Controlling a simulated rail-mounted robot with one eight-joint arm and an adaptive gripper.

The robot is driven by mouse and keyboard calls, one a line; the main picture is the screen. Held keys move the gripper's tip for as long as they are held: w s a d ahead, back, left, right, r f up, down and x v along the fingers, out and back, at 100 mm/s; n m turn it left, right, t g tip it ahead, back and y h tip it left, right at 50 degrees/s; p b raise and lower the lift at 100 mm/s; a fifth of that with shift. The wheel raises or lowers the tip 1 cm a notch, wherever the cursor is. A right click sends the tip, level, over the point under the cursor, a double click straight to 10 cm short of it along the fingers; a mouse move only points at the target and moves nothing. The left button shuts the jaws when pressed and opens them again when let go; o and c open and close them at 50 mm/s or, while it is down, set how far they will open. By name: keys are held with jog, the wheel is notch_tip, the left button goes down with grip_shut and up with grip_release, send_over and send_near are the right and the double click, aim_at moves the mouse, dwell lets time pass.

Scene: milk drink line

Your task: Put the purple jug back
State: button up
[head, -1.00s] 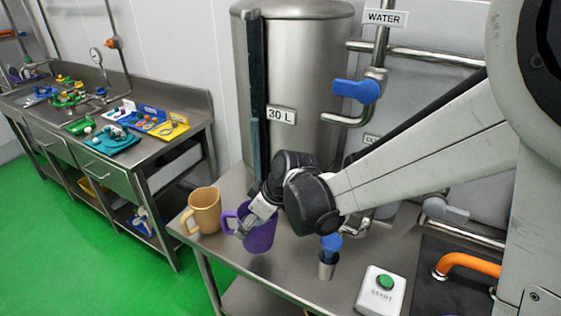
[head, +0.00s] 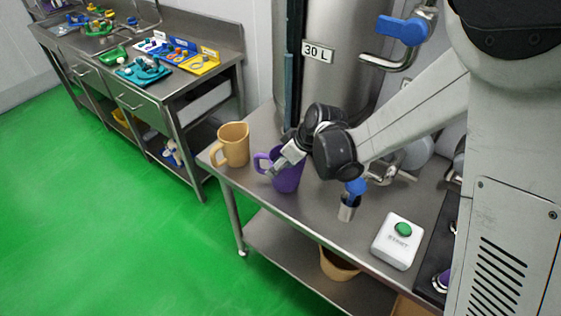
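The purple jug (head: 288,178) stands upright on the steel table, to the right of a tan jug. Its handle points left. My gripper (head: 276,168) is at the jug's handle side, with its fingers around or against the handle. The fingers are small in view, and I cannot tell whether they are closed on the handle. My arm comes in from the right and hides part of the jug's rim.
The tan jug (head: 234,145) stands close on the left. A blue-topped metal piece (head: 349,207) and a white box with a green START button (head: 398,241) are to the right. The steel tank (head: 341,88) stands behind. Another tan container (head: 338,264) is on the lower shelf.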

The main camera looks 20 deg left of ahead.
aim_at(300, 162)
jog(key=o, duration=1.9)
jog(key=shift+o, duration=0.2)
jog(key=v, duration=1.2)
jog(key=shift+r, duration=0.1)
jog(key=s+d+r+m+t+h, duration=0.1)
jog(key=s+d+r+m+t, duration=0.2)
jog(key=d, duration=0.5)
jog(key=s+d+r+m+h, duration=0.1)
jog(key=s+d+r+m, duration=0.25)
jog(key=d+r, duration=0.35)
jog(key=s+d+m+t+h, duration=0.2)
jog(key=s+d+m, duration=0.6)
jog(key=d, duration=0.7)
jog(key=s+h, duration=0.1)
jog(key=s, duration=0.1)
jog(key=shift+s+h, duration=0.25)
jog(key=shift+h, duration=0.15)
